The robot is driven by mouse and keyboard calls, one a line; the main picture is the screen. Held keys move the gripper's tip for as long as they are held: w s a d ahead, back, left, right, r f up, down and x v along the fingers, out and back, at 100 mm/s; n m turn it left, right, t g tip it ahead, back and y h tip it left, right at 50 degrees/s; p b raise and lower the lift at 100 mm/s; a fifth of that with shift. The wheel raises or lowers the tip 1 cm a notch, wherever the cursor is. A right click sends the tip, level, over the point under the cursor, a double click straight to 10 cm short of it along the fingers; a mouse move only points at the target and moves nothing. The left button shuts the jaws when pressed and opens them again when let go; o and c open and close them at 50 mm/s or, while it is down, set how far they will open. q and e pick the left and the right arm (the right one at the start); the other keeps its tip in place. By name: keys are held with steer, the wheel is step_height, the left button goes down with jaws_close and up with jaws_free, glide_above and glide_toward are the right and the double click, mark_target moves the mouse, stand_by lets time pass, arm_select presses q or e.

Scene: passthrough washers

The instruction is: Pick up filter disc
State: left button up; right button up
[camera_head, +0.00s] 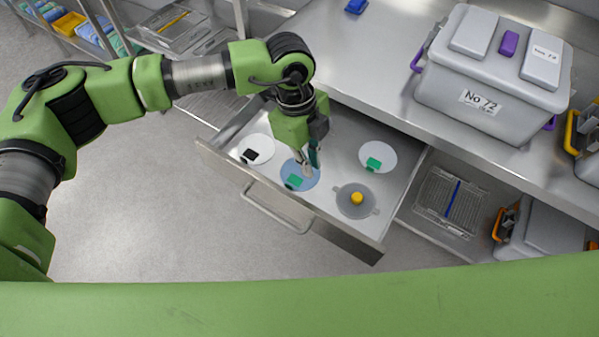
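An open metal drawer (336,220) holds several discs. A white disc with a black block (257,149) lies at its left. A blue disc (309,183) with a green block (294,181) lies near the front middle. A white disc with a green block (378,157) lies at the back right, and a grey disc with a yellow knob (356,200) at the front right. My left gripper (309,168) points down into the drawer over the blue disc, right beside its green block. Its fingers are small here, and I cannot tell whether they touch anything. My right gripper is out of view.
A grey lidded case (491,68) marked "No 72" stands on the steel counter (370,62) behind the drawer. A wire basket (449,204) and another grey case (541,234) sit on the shelf at right. The drawer handle (276,212) sticks out over clear floor.

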arm_select(q)
steer(key=w+a+n+t+y, duration=0.1)
steer(key=w+a+y, duration=0.1)
steer(key=w+a, duration=0.15)
steer(key=b, duration=0.4)
glide_above(289, 185)
steer(key=f, duration=0.8)
steer(key=shift+d, duration=0.3)
steer(key=shift+a+f+b, duration=0.2)
steer(key=shift+f+b, duration=0.5)
steer(key=shift+f, duration=0.65)
steer(key=shift+a+f+b, duration=0.15)
steer(key=shift+f+b, duration=0.5)
steer(key=shift+f, duration=0.7)
steer(key=shift+c, duration=0.2)
jaws_close()
steer(key=shift+r, duration=0.15)
